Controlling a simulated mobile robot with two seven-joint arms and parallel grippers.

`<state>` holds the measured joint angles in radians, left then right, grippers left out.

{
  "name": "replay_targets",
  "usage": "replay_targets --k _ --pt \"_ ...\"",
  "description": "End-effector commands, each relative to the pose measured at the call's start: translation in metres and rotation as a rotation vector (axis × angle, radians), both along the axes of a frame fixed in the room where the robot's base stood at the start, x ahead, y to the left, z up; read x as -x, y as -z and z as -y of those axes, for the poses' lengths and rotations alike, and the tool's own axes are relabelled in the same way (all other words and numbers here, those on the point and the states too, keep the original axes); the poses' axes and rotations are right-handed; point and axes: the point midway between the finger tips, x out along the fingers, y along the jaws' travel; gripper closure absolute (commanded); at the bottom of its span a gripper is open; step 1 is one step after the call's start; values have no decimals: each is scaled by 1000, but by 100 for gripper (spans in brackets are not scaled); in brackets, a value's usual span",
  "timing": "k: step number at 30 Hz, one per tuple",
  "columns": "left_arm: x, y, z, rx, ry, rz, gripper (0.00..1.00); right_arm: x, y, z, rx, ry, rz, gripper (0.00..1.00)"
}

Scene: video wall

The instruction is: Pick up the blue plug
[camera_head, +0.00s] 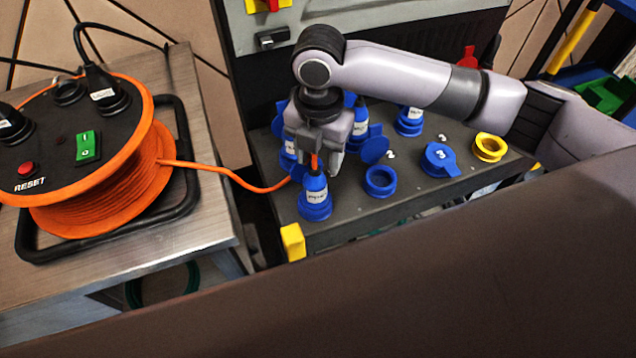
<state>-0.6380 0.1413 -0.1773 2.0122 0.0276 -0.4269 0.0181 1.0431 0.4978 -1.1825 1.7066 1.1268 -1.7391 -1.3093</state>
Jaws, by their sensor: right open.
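A blue plug (315,206) with a white label stands upright at the front left of the dark panel (410,200). A bit of orange cable shows at its top, between the fingers of my right gripper (318,165). My right gripper points down over this plug, open, with its fingertips beside the plug's top. I cannot tell whether they touch it. Other blue plugs stand behind, one clear of my arm (410,120) and others partly hidden by my gripper. My left gripper is not in view.
An orange cable reel (100,190) stands on a metal table (190,110) at left, its cable (230,175) running to the panel. Right of the plug are an open blue socket (380,182), a lidded one (440,160) and a yellow ring (489,148).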

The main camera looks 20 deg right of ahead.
Motion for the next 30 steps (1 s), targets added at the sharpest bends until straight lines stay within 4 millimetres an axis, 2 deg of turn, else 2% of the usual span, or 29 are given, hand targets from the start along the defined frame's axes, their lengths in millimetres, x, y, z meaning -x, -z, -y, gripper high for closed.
replay_targets --k 7,15,22,26,30 --pt "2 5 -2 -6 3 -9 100 6 24 -5 1 -2 -2 48" --pt "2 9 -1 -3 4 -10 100 11 61 -10 0 0 -1 48" --pt "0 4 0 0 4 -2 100 11 62 -10 -1 -1 1 48" --pt "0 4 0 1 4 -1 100 11 62 -10 -1 -1 1 90" --pt "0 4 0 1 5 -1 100 11 61 -10 -1 -1 2 90"
